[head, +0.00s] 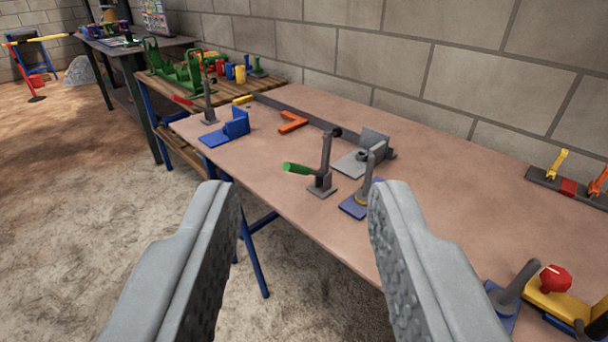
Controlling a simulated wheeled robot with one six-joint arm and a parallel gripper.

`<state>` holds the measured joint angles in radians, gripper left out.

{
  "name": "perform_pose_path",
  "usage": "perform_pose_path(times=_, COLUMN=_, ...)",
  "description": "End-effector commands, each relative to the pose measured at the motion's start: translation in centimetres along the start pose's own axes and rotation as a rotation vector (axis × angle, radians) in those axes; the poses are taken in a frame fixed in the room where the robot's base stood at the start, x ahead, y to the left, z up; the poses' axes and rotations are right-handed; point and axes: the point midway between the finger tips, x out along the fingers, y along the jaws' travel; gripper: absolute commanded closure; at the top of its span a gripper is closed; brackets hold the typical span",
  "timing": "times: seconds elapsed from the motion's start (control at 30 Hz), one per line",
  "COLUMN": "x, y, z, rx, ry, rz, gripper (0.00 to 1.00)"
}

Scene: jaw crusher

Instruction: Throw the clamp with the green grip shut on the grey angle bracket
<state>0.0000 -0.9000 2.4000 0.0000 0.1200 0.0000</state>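The clamp (322,182) with the green grip (298,168) stands on the table, ahead of my gripper. Its grip sticks out to the left, and a dark arm rises upright from its small base. The grey angle bracket (372,138) stands behind and to the right of it, on a flat grey plate. The clamp's upright arm appears apart from the bracket. My gripper (304,195) is open and empty, its two grey fingers wide apart in the foreground. The clamp shows between them, farther away, and neither finger appears to touch it.
Another clamp (369,182) on a blue base stands close right of the green-gripped one. A blue bracket (237,122) and a tall dark clamp (208,95) stand left. A red knob (555,279) is near right. The table front (280,195) is clear; a block wall (450,60) runs behind.

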Motion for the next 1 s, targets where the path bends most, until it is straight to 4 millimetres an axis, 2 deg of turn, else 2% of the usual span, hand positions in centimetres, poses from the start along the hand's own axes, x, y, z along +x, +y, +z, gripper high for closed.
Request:
perform_pose_path(times=0.37, x=0.0, y=0.0, z=0.0, rx=0.000, ry=0.000, rz=0.000, gripper=0.62)
perform_pose_path(times=0.47, x=0.2, y=0.0, z=0.2, rx=-0.008, ry=-0.008, rz=-0.001, gripper=0.82)
perform_pose_path(times=0.57, x=1.3, y=-0.3, z=1.4, rx=-0.055, ry=-0.055, rz=-0.007, gripper=1.00)
perform_pose_path(times=0.67, x=3.2, y=-0.6, z=3.8, rx=-0.153, ry=-0.147, rz=-0.019, gripper=1.00)
perform_pose_path(times=0.8, x=6.2, y=-0.9, z=8.3, rx=-0.354, ry=-0.319, rz=-0.044, gripper=1.00)
perform_pose_path(times=1.0, x=9.6, y=-0.8, z=14.6, rx=-0.659, ry=-0.553, rz=-0.084, gripper=1.00)
